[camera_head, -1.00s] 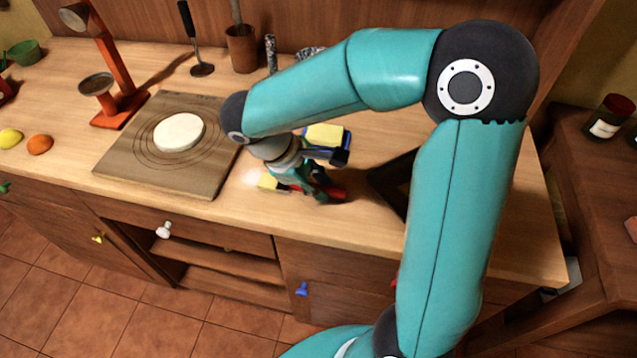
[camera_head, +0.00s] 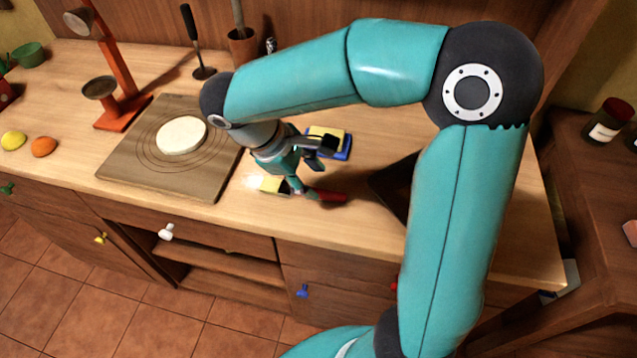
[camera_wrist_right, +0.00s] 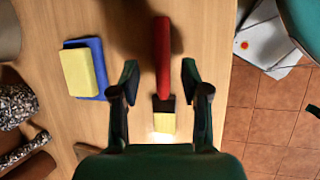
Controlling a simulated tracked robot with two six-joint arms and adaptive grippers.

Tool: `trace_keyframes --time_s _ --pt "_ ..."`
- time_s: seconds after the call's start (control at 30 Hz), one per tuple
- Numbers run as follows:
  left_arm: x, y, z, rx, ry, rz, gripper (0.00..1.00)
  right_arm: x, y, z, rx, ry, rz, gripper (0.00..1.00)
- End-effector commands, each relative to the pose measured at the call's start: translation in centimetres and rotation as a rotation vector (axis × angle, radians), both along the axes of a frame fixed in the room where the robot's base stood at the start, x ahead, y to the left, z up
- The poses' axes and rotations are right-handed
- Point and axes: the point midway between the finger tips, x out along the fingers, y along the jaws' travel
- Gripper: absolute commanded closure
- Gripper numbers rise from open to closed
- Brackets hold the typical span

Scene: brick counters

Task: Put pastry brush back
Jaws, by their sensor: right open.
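The pastry brush has a red handle (camera_head: 328,196), a black collar and pale yellow bristles (camera_head: 268,184). It lies on the wooden counter near the front edge. My right gripper (camera_head: 303,188) is above it, pointing down. In the right wrist view, the open fingers of the right gripper (camera_wrist_right: 160,75) stand on either side of the red brush handle (camera_wrist_right: 163,55), with gaps on both sides. The bristles (camera_wrist_right: 164,122) point towards the gripper's palm. My gripper hides part of the brush in the head view. My left gripper is not in view.
A yellow sponge on a blue base (camera_head: 343,147) lies behind the gripper. A wooden board (camera_head: 125,160) with a white disc is left. A brown pot (camera_head: 242,48) holding a stick and an upright dark tool (camera_head: 191,25) stand at the back. A dark angled object (camera_head: 390,183) is right.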

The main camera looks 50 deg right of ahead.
Motion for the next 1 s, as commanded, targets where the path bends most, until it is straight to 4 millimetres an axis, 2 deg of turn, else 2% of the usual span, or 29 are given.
trace_keyframes --time_s 0.03,0.2,0.4,0.57,1.0 --pt "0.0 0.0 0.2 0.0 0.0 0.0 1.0 0.4 0.5 1.1 -0.001 -0.004 0.003 0.54" --pt "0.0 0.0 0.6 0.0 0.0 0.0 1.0 1.3 1.9 4.2 0.0 -0.004 0.002 0.54" --pt "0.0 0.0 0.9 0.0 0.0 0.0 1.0 1.9 3.0 6.5 0.0 -0.002 0.002 0.54" --pt "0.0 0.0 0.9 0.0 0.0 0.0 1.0 2.1 3.2 7.0 0.0 0.0 0.001 0.54" --pt "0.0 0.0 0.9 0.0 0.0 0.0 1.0 2.1 3.2 7.0 0.0 0.0 0.002 0.54"
